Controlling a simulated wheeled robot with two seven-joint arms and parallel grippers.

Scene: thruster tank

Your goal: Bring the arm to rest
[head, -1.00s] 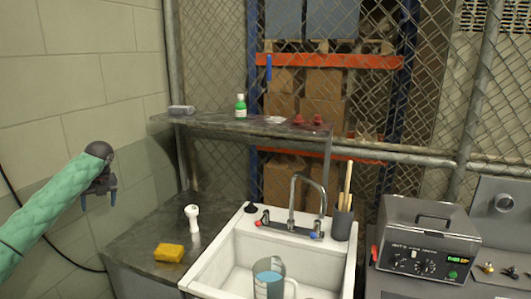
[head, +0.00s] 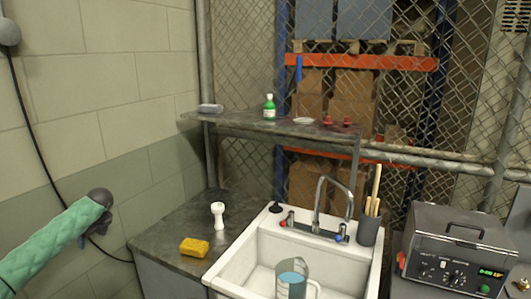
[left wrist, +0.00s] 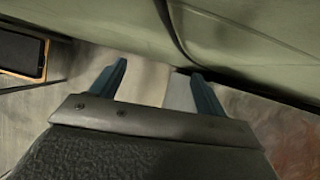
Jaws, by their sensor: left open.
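My left arm, in a green quilted sleeve, comes in from the left in the head view. Its gripper (head: 90,240) hangs low beside the block wall, left of the counter and apart from it. In the left wrist view the two blue fingers of the left gripper (left wrist: 158,85) stand wide apart with nothing between them. The floor and the base of the wall show beyond them. My right gripper is in neither view.
A white sink (head: 247,277) holds a clear jug (head: 291,280) under the faucet (head: 320,205). A yellow sponge (head: 194,247) and a white brush (head: 218,214) are on the steel counter (head: 160,240). A grey machine (head: 455,250) stands at right. A black cable (head: 40,150) hangs on the wall.

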